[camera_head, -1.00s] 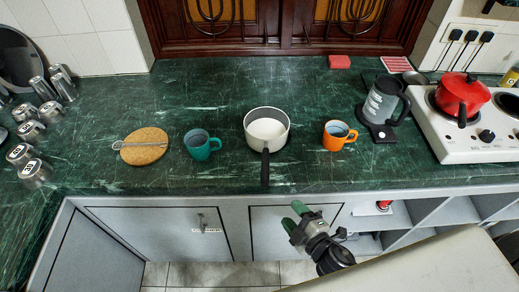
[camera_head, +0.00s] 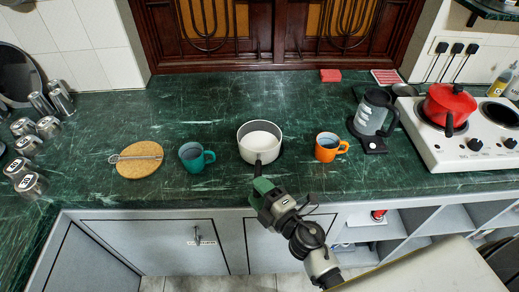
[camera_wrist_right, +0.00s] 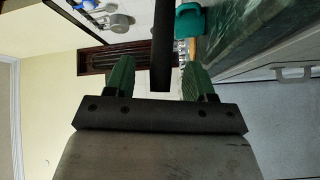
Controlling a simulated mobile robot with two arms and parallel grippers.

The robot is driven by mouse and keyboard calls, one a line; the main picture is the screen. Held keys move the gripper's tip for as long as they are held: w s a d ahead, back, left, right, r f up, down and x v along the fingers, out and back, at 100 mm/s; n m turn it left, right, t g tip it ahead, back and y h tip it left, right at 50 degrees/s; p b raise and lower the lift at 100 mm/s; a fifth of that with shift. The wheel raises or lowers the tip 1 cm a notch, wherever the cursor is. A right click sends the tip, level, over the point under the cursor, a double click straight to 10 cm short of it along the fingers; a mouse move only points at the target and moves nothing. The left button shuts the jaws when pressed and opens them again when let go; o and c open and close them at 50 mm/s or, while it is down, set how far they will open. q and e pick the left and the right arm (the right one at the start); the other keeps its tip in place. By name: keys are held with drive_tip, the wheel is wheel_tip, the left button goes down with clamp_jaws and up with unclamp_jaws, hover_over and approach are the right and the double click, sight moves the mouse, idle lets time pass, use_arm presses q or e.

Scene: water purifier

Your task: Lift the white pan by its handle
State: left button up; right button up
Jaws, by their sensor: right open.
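The white pan (camera_head: 246,150) stands on the green marble counter, in the middle of the head view. Its black handle (camera_head: 257,168) points toward the counter's front edge. My right gripper (camera_head: 262,186) is at the near end of the handle and hides part of it. In the right wrist view, the dark handle (camera_wrist_right: 162,40) comes down between the two green fingers of my right gripper (camera_wrist_right: 158,76). The fingers are apart, with a gap on each side of the handle. My left gripper is not in view.
A teal mug (camera_head: 191,157) stands left of the pan and an orange mug (camera_head: 326,149) right of it. A cork mat (camera_head: 138,165) with a whisk lies further left. A kettle (camera_head: 372,112) and a red pot (camera_head: 449,104) on the stove (camera_head: 459,151) are at the right.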

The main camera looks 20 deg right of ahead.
drive_tip(key=x, duration=0.2)
drive_tip(key=shift+w+a+f, duration=0.1)
drive_tip(key=shift+w+a, duration=0.05)
drive_tip(key=shift+w, duration=0.1)
drive_tip(key=shift+s, duration=0.1)
drive_tip(key=shift+c, duration=1)
clamp_jaws()
wheel_tip(320, 180, up, 4)
drive_tip(key=p, duration=0.3)
drive_tip(key=shift+s+d+r+p, duration=0.15)
drive_tip(key=shift+d+r+p, duration=0.05)
drive_tip(key=shift+r+p, duration=0.2)
drive_tip(key=s+d+r+p, duration=0.1)
drive_tip(key=s+d+r, duration=0.5)
drive_tip(key=s, duration=0.3)
drive_tip(key=shift+d+r, duration=0.2)
